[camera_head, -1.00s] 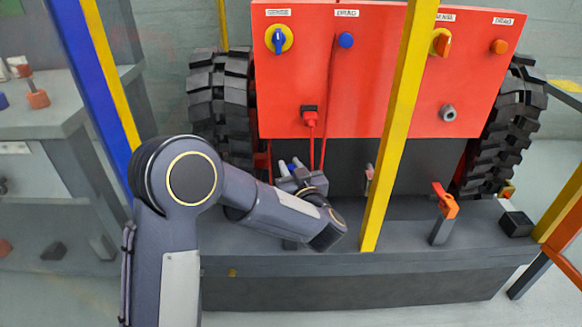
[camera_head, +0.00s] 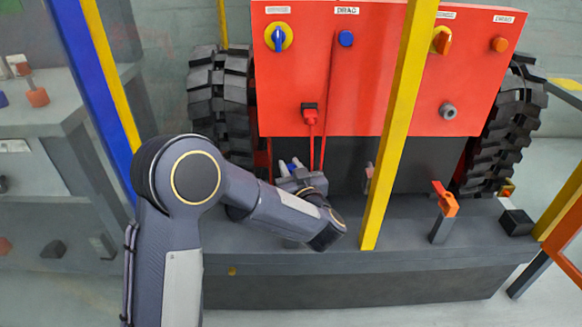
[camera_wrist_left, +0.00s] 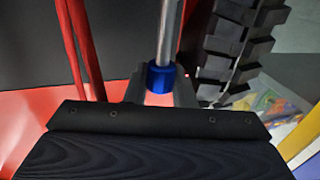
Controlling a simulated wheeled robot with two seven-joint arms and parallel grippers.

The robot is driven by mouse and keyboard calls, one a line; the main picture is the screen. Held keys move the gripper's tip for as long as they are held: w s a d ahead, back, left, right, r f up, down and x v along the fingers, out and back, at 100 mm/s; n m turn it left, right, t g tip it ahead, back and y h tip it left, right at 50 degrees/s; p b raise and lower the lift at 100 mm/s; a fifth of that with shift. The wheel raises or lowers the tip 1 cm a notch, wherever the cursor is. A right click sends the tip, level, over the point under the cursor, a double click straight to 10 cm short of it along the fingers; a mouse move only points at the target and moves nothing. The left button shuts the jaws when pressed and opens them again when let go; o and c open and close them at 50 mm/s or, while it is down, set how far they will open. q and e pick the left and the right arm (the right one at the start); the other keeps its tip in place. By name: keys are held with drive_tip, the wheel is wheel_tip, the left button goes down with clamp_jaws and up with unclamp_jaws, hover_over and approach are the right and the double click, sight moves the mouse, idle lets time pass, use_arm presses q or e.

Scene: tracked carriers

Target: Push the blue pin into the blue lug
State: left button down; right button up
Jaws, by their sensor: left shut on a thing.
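My left gripper (camera_wrist_left: 160,88) is shut on the blue pin, whose blue collar (camera_wrist_left: 160,78) sits between the fingers. The pin's grey metal shaft (camera_wrist_left: 168,30) runs away from the gripper toward the top of the left wrist view. In the head view the left gripper (camera_head: 291,168) is over the grey deck, in front of the red panel's lower edge and largely hidden by my own wrist. I cannot make out the blue lug in either view; whether the pin touches it cannot be told. My right gripper is not in view.
The red panel (camera_head: 290,95) stands between black tyres (camera_head: 222,100). Red cables (camera_head: 324,125) hang close to my gripper. A yellow post (camera_head: 398,125) rises right of my wrist. An orange-topped piece (camera_head: 445,200) stands on the grey deck (camera_head: 400,235). A blue post (camera_head: 88,80) is at left.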

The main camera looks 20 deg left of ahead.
use_arm(q)
drive_tip(key=shift+f+b, duration=0.55)
drive_tip(key=shift+f, duration=0.4)
drive_tip(key=shift+f, duration=0.1)
idle(0.6)
drive_tip(key=shift+f+b, duration=0.4)
drive_tip(key=shift+f, duration=0.3)
drive_tip(key=shift+f, duration=0.1)
idle(0.7)
drive_tip(key=shift+f+b, duration=0.45)
drive_tip(key=shift+f, duration=0.25)
idle(0.5)
drive_tip(key=shift+f+b, duration=0.7)
drive_tip(key=shift+f, duration=0.45)
idle(0.9)
drive_tip(key=shift+f, duration=0.4)
idle(0.4)
